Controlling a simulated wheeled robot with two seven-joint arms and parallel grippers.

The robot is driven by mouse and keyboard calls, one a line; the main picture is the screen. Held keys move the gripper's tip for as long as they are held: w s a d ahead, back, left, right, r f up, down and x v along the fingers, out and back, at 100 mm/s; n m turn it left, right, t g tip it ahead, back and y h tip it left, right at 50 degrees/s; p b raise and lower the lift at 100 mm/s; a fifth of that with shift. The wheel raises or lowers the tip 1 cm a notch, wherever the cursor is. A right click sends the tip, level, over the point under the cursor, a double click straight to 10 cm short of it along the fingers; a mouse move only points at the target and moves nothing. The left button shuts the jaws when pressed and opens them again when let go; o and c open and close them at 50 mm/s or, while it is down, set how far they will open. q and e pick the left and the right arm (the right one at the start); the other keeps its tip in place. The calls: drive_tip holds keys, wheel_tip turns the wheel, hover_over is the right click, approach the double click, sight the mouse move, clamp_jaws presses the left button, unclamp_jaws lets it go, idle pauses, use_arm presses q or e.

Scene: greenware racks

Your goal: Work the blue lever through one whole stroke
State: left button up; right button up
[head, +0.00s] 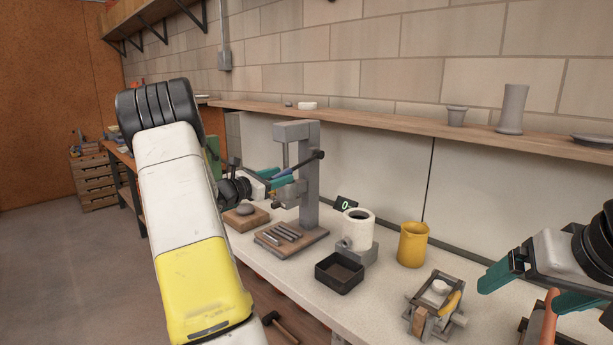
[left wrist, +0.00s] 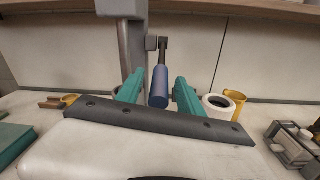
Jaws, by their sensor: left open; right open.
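The blue lever (head: 283,173) is on a grey arbor press (head: 308,180) with a wooden base. Its dark arm runs from the press's side down and left to the blue grip. In the left wrist view the blue grip (left wrist: 160,87) hangs between the two teal fingers, with gaps visible on both sides. My left gripper (head: 287,176) is open around the grip, not closed on it. My right gripper (head: 518,294) is open and empty at the right, far from the lever.
A black tray (head: 340,285), a white cylindrical pot (head: 358,232), a yellow jug (head: 412,245) and a small clamp fixture (head: 418,318) stand right of the press. A wall shelf (head: 390,123) runs behind. Bare bench lies between tray and fixture.

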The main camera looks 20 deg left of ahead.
use_arm(q)
drive_tip(key=shift+x, duration=0.75)
clamp_jaws()
idle(0.9)
